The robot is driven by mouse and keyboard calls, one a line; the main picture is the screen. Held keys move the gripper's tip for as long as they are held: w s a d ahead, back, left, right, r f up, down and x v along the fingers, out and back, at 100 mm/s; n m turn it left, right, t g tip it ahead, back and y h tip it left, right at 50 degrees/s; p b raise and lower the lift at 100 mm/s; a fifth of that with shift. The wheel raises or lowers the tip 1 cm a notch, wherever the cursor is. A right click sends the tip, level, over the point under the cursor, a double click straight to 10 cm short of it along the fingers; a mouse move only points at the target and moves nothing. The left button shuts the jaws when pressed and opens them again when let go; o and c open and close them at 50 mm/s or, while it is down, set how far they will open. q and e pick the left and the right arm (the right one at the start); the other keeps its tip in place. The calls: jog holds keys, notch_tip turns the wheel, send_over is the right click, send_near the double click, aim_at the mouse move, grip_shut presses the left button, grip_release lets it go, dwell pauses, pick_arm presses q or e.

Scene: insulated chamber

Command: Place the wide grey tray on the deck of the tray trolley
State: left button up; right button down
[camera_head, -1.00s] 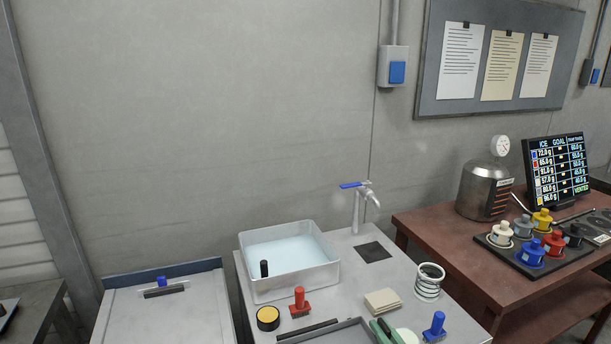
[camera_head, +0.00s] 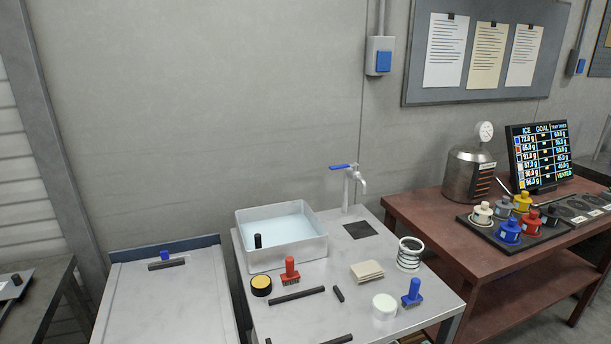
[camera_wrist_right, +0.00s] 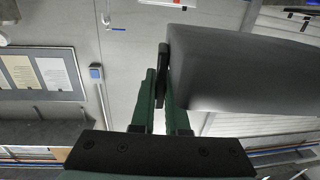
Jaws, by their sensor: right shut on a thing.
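Neither the tray nor my right gripper shows in the head view. The tray trolley appears to be the pale grey deck (camera_head: 165,300) with a blue back edge at the lower left. Its visible deck is bare apart from a small blue-knobbed dark bar at the back. My left gripper is out of view.
Right of the trolley, a steel bench (camera_head: 330,305) carries a white basin (camera_head: 285,258), a red brush (camera_head: 290,268), a blue brush (camera_head: 412,292), a coil (camera_head: 410,254) and a tap. A brown table (camera_head: 480,245) stands further right. A dark table (camera_head: 40,300) stands left.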

jog(key=shift+n+y, duration=0.3)
jog(key=shift+y, duration=0.2)
jog(key=s+r, duration=0.2)
jog(key=s, duration=0.1)
jog(key=shift+s+r, duration=0.1)
jog(key=shift+s, duration=0.15)
jog(key=shift+w, duration=0.1)
dwell(0.4)
